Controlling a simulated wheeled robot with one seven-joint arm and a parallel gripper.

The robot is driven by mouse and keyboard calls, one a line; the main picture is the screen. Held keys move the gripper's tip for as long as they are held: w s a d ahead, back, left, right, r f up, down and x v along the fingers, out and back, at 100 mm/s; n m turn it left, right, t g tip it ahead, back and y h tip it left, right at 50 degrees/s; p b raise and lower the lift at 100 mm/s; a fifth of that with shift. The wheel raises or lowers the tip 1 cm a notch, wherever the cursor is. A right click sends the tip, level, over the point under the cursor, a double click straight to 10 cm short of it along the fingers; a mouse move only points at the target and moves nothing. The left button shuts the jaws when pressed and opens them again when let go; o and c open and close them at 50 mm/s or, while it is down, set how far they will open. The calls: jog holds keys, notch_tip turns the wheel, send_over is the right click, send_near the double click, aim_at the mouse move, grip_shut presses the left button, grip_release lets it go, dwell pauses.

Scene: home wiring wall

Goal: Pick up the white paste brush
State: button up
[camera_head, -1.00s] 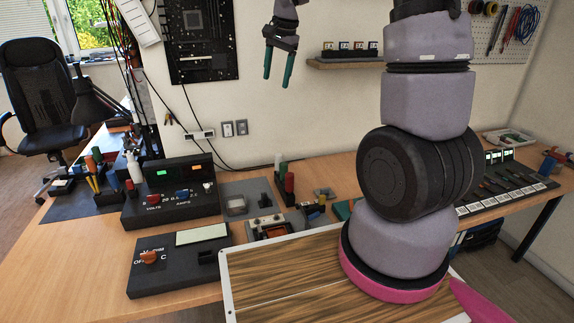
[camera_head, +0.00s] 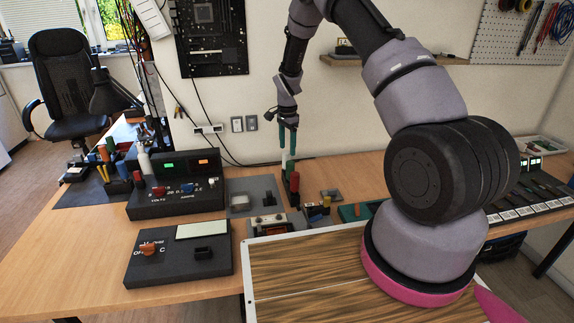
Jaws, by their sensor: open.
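The brush's lower part is hidden behind the green and red handles.
Black instrument boxes (camera_head: 180,253) stand on the left of the bench. A wood-grain board with a white edge (camera_head: 300,270) lies in front of my arm. A wall shelf (camera_head: 350,62) is right of my gripper. Black cables hang along the wall on the left.

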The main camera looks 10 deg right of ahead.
aim_at(286, 160)
jog(key=shift+s+a+f, duration=0.15)
jog(key=shift+f, duration=1.45)
jog(key=shift+s+a+f, duration=0.1)
jog(key=shift+a+f, duration=0.05)
jog(key=shift+f, duration=1.4)
grip_shut()
